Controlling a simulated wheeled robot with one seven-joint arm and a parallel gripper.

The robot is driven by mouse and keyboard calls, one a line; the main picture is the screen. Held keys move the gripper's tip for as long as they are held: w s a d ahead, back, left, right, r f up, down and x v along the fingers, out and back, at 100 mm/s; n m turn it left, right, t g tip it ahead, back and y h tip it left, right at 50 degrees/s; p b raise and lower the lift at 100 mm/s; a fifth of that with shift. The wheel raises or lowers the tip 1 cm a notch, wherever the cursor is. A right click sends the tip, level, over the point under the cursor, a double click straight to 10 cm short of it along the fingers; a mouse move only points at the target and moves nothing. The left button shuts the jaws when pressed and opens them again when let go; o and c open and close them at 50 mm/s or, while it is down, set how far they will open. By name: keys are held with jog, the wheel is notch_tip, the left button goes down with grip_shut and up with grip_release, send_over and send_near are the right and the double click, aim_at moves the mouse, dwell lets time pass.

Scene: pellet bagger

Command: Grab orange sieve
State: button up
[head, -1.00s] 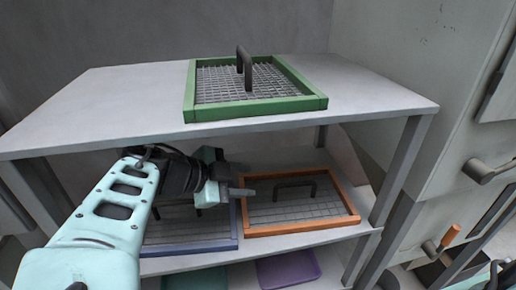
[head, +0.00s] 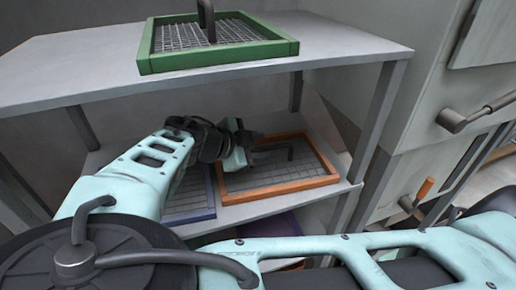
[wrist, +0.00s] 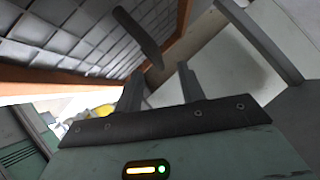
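The orange sieve (head: 285,187) lies on the middle shelf at the right, an orange frame around grey mesh with a dark bar handle. My gripper (head: 252,143) is over its left rear part in the head view, near the handle. In the wrist view my gripper (wrist: 158,85) is open, its two fingers apart with nothing held. The dark handle (wrist: 138,38) is just beyond the fingertips, its near end in line with the gap between them. The orange sieve's frame (wrist: 50,77) crosses the left of the wrist view. My arm hides part of the sieve's left side in the head view.
A green sieve (head: 215,61) sits on the top shelf (head: 345,48) above. A blue sieve (head: 190,217) lies left of the orange one, partly behind my arm. A shelf post (head: 378,115) and a grey machine (head: 425,60) stand at the right.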

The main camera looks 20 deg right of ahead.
aim_at(269, 149)
jog(key=b+x, duration=0.1)
jog(key=x, duration=0.3)
jog(key=shift+f, duration=0.15)
jog(key=shift+s, duration=0.1)
grip_shut()
dwell(1.1)
